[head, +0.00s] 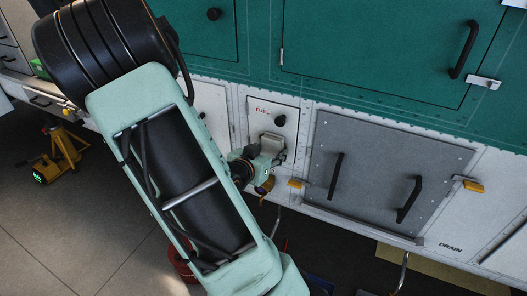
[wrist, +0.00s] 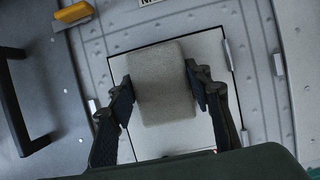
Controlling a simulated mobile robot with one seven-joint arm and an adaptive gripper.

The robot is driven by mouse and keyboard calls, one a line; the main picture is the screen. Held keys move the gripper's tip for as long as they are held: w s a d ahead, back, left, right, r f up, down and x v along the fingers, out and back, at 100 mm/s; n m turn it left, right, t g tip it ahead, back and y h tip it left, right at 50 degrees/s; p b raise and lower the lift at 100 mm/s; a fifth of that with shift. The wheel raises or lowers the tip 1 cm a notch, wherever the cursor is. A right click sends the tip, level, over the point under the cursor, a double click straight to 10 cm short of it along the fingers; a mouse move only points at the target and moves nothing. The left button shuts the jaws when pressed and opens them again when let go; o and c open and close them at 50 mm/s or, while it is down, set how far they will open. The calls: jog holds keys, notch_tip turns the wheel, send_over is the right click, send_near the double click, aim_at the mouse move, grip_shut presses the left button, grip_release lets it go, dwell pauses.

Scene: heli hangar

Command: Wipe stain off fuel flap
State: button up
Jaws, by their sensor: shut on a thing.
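The fuel flap (head: 262,121) is a white panel with a red FUEL label and a dark round knob, on the lower white side of the helicopter. It also fills the middle of the wrist view (wrist: 211,58). My gripper (wrist: 161,90) is shut on a grey sponge-like block (wrist: 161,78), with one finger on each side. In the head view the block (head: 273,143) is at the lower part of the flap; I cannot tell whether it touches. No stain shows; the block covers part of the flap.
A grey panel (head: 375,150) with two black handles and yellow latches is right of the flap. Above is the green hull (head: 370,45) with another handle. A yellow jack (head: 58,155) stands on the floor at left.

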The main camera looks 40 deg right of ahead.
aim_at(255, 142)
jog(key=shift+s+d+b, duration=0.2)
jog(key=shift+s+d, duration=0.05)
jog(key=shift+s, duration=0.3)
jog(key=shift+s+d+b, duration=0.2)
jog(key=shift+s+d, duration=0.05)
jog(key=shift+s, duration=0.3)
jog(key=shift+s+d+r+p, duration=0.1)
jog(key=shift+r+p, duration=0.3)
jog(key=shift+p, duration=1.15)
jog(key=shift+s+d+r+p, duration=0.1)
jog(key=shift+s+d+p, duration=0.05)
jog(key=shift+p, duration=0.6)
jog(key=shift+s+p, duration=0.2)
jog(key=shift+p, duration=0.55)
jog(key=shift+w+a+f+p, duration=0.25)
jog(key=shift+w+a+p, duration=0.15)
jog(key=shift+w, duration=0.3)
jog(key=shift+w+a+f+p, duration=0.2)
jog(key=shift+w+a+p, duration=0.2)
jog(key=shift+w, duration=0.25)
jog(key=shift+w+a+r, duration=0.1)
jog(key=shift+w+a, duration=0.3)
jog(key=shift+w, duration=0.7)
jog(key=shift+w+a+f, duration=0.1)
jog(key=shift+w+a, duration=0.25)
jog(key=shift+w, duration=0.8)
jog(key=shift+w+a+r, duration=0.1)
jog(key=shift+w+a, duration=0.3)
jog(key=shift+w, duration=0.7)
